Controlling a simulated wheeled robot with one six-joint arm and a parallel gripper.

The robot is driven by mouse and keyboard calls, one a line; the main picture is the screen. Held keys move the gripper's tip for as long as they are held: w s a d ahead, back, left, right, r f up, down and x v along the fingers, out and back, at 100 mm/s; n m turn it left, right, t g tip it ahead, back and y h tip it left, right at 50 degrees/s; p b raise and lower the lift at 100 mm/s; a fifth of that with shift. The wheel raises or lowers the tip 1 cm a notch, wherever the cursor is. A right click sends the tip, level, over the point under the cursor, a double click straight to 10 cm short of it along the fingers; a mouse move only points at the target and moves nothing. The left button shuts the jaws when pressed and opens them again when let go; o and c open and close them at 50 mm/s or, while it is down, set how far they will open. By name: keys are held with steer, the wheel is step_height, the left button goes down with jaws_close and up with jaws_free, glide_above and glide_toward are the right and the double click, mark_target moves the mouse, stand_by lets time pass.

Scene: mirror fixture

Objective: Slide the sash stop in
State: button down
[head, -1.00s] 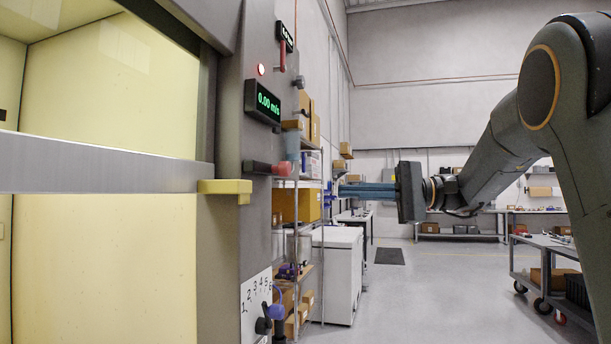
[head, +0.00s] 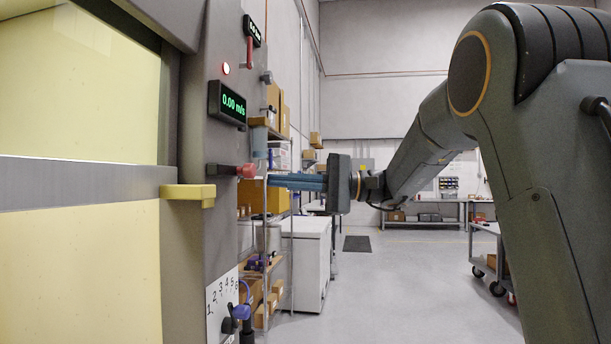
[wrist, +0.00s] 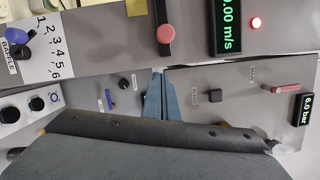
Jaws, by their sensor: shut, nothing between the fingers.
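The sash stop looks to be the dark bar with a red round end (head: 246,171) that sticks out of the grey post, beside the yellow bracket (head: 188,193) on the sash rail. In the wrist view the red end (wrist: 166,34) shows at top centre, on its dark shaft. My gripper (head: 270,181) is shut and empty, its blue fingers pointing left at the post. The fingertips are a little right of and slightly below the red end, apparently apart from it. In the wrist view the fingertips (wrist: 158,73) lie below the red end.
The green 0.00 m/s display (head: 228,103) and a red light (head: 226,69) sit above the bar. A numbered baffle plate (head: 222,302) with a dark knob is below. Shelves with boxes and a white cabinet (head: 302,260) stand behind.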

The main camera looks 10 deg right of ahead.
mark_target(231, 173)
steer(key=s+a+p, duration=0.1)
steer(key=s+a+r+p, duration=0.1)
steer(key=s+a, duration=0.1)
steer(key=shift+s, duration=0.2)
stand_by(0.3)
steer(key=s, duration=0.1)
steer(key=s+a+b, duration=0.1)
steer(key=s, duration=0.1)
steer(key=s+a, duration=0.1)
steer(key=shift+s+b, duration=0.2)
steer(key=shift+b, duration=0.2)
steer(key=shift+s, duration=0.15)
steer(key=shift+d, duration=0.15)
